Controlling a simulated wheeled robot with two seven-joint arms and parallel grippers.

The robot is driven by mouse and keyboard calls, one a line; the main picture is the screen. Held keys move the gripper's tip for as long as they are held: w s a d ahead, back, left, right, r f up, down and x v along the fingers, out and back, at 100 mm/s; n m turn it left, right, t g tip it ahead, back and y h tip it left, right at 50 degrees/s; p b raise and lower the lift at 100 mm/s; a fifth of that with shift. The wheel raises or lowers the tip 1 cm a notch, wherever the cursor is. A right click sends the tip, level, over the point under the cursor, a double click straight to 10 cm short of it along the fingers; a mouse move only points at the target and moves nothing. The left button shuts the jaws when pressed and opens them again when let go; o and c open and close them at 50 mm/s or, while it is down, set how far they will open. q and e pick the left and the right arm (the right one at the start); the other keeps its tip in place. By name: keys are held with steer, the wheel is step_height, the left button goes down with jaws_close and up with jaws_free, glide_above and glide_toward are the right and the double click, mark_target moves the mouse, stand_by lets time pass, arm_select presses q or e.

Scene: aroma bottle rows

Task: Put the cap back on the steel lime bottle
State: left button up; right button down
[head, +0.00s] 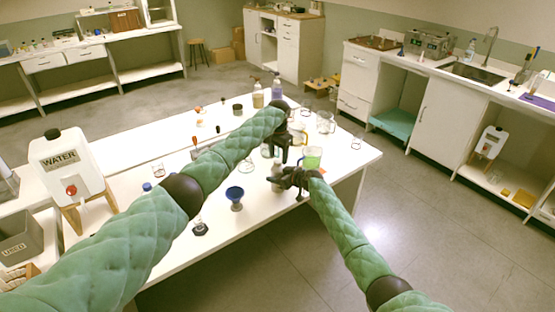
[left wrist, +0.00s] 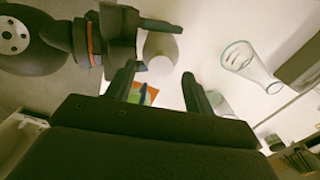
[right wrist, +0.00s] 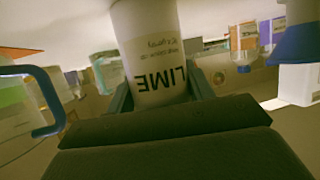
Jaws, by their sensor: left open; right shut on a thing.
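The steel lime bottle (right wrist: 150,55) fills the upper middle of the right wrist view, its LIME label upside down. My right gripper (head: 296,178) is shut on it. In the head view a grey part of the bottle (head: 277,170) shows beside that gripper. The left wrist view shows a round grey end of it (left wrist: 160,48), just beyond the left fingers. My left gripper (left wrist: 160,85) is open with nothing held between its fingers; in the head view it is above the bottle. I cannot make out the cap in any view.
A beaker of green liquid (head: 312,157) stands close to my right gripper. A blue funnel (head: 234,195) stands nearer the table's front edge. Glassware (head: 325,122) and tall bottles (head: 258,96) stand farther back. A water container (head: 68,165) is at the left.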

arm_select(q)
step_height(320, 180, up, 2)
steer(key=shift+a+r, duration=0.1)
steer(key=shift+c, duration=1.3)
steer(key=shift+w+d+r+n, duration=0.1)
steer(key=shift+r+n, duration=0.15)
steer(key=shift+r, duration=0.35)
steer(key=shift+w+d+r+n, duration=0.1)
steer(key=shift+r+n, duration=0.15)
steer(key=shift+r, duration=0.3)
steer(key=n, duration=0.1)
steer(key=r+n, duration=0.1)
steer(key=n, duration=0.1)
steer(key=shift+s, duration=0.1)
steer(key=shift+s+a+r+n, duration=0.1)
steer(key=shift+a+n, duration=0.1)
steer(key=shift+n, duration=1.2)
steer(key=shift+f, duration=4.05)
